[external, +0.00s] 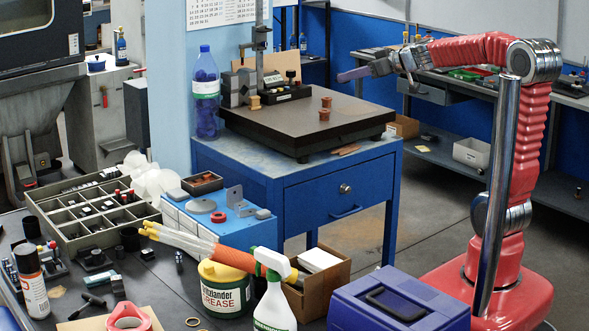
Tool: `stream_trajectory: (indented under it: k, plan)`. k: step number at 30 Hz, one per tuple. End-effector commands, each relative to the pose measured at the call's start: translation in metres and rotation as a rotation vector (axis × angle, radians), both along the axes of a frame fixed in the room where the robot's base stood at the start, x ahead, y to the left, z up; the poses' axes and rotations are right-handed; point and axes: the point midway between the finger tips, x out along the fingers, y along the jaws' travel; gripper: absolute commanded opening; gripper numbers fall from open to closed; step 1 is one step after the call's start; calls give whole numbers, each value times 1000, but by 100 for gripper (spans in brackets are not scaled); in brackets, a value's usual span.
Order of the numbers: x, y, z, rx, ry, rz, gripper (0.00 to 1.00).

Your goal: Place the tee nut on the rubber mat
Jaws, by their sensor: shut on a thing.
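My gripper (352,74) is held up in the air, to the right of and above the dark flat plate on the blue cabinet. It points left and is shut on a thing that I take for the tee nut. The jaws hide most of that piece, and its shape is too small to make out. I cannot single out the rubber mat with certainty.
The dark plate (290,132) carries small copper-coloured pieces (326,102) and a gauge stand. A tall blue bottle (206,92) stands at its left corner. The front bench is crowded with a compartment tray (62,236), a grease tub (226,290) and a spray bottle (273,300).

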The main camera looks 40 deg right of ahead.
Motion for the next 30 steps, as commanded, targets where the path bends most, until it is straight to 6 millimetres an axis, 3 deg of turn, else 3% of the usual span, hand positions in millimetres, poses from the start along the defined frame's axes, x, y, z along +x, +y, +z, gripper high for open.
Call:
stream_trajectory:
  k: [11, 30]
  plan:
    - [49, -16, 9, 1, 2, 18, 0]
    - [160, -63, 10, 2, 2, 65, 0]
